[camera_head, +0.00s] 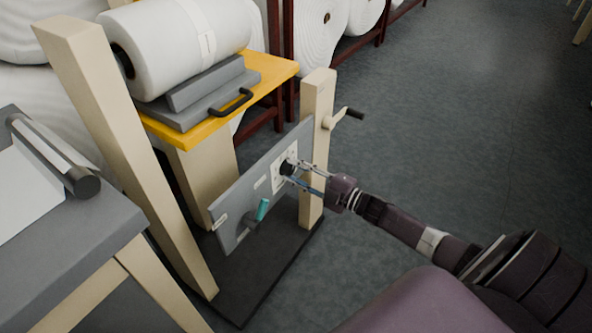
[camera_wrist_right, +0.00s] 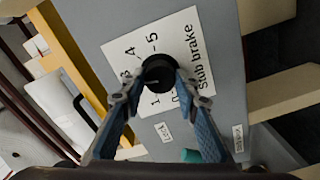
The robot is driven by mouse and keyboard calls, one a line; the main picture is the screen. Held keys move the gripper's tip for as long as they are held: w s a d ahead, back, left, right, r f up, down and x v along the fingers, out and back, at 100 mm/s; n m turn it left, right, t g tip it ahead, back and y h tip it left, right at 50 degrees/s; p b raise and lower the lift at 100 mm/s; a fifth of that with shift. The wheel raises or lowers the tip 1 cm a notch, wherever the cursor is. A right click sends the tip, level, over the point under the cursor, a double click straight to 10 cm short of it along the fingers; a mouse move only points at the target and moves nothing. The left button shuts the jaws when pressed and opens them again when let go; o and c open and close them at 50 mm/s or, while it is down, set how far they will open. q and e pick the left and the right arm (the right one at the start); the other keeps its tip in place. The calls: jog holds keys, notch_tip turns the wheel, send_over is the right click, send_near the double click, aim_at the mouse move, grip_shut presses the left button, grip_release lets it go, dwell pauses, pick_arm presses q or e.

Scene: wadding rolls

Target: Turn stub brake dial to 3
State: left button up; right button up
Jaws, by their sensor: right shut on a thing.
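The stub brake dial is a black round knob (camera_wrist_right: 160,72) on a white label plate (camera_wrist_right: 181,40) with printed numbers and the words "Stub brake". In the head view the dial (camera_head: 287,168) sits on the upright grey panel (camera_head: 236,197) between two wooden posts. My right gripper (camera_wrist_right: 160,84) has its two fingers on either side of the knob, shut on it. In the head view the right gripper (camera_head: 297,173) reaches the dial from the right. The knob and fingers cover part of the scale, so I cannot tell which number the dial points to. My left gripper is not in view.
A teal handle (camera_head: 262,210) sticks out of the panel below the dial. A crank (camera_head: 344,118) is on the right post. A yellow table (camera_head: 270,70) with a white roll (camera_head: 185,45) stands behind. A grey table (camera_head: 75,235) is at left. Open floor lies to the right.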

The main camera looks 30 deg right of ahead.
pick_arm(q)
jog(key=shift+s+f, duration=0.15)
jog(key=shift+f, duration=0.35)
pick_arm(e)
jog(key=shift+m, duration=0.5)
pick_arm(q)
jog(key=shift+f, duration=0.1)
pick_arm(e)
jog(key=o, duration=1.1)
jog(key=v, duration=1.2)
